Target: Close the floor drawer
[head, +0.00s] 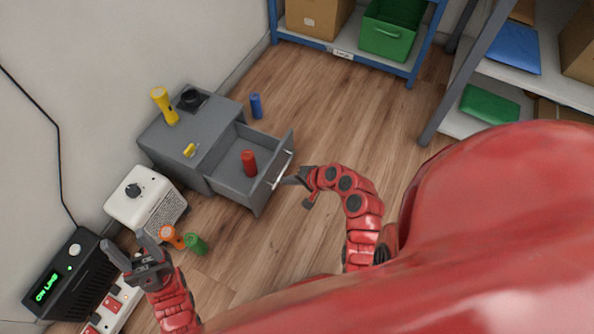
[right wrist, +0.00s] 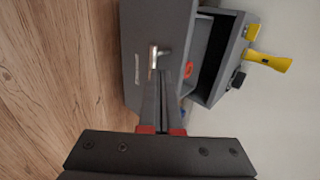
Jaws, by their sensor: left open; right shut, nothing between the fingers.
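The floor drawer (head: 262,190) is pulled open from a low grey cabinet (head: 200,130) against the wall. A red cylinder (head: 249,163) stands inside it. My right gripper (head: 284,181) is shut and empty at the drawer's front, by the metal handle (head: 281,168). In the right wrist view the fingertips (right wrist: 163,80) reach to the handle (right wrist: 154,58) on the drawer front (right wrist: 140,30); I cannot tell whether they touch. My left gripper (head: 135,254) is open and empty at the lower left, away from the drawer.
A yellow flashlight (head: 164,106) stands on the cabinet. A blue cylinder (head: 256,106), a green cylinder (head: 196,244) and an orange item (head: 171,237) are on the floor. A white heater-like box (head: 145,200) stands left of the cabinet. Floor right of the drawer is clear.

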